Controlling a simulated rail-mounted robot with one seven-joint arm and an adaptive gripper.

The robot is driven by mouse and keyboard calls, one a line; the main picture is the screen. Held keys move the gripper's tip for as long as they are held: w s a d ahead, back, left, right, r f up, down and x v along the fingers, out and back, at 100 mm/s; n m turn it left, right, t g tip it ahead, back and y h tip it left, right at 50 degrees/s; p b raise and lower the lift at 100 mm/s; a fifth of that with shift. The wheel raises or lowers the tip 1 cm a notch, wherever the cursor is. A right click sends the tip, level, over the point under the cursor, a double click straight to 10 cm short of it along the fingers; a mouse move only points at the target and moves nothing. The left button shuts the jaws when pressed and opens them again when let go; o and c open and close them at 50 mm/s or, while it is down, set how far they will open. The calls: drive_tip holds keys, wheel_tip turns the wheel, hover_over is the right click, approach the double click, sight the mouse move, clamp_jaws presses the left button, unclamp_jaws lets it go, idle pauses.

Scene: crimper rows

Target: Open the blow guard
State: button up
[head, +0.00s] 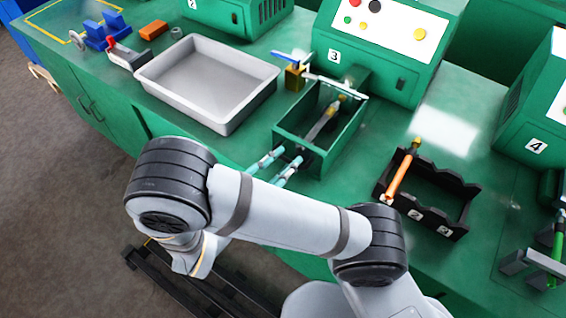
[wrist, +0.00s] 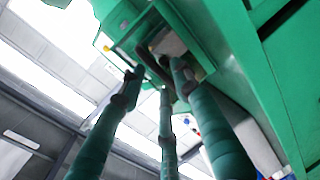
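A green box-like frame (head: 343,140), which looks like the blow guard, stands on the bench in front of the crimper marked 3 (head: 385,45). Its top is open and a grey and yellow tool part (head: 322,124) shows inside. My gripper (head: 288,156) is at the frame's near side, its teal fingers pointing at it. In the wrist view, the fingers of my gripper (wrist: 158,78) are spread apart with nothing seen between them. Their tips are close to the green frame (wrist: 118,38); I cannot tell whether they touch it.
A pale empty tray (head: 150,72) lies left of the frame. A black rack (head: 465,208) holding an orange-handled tool (head: 399,178) stands to the right. Crimper 4 (head: 530,125) is at the far right. Bench is free between the frame and rack.

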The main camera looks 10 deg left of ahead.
clamp_jaws()
idle(0.7)
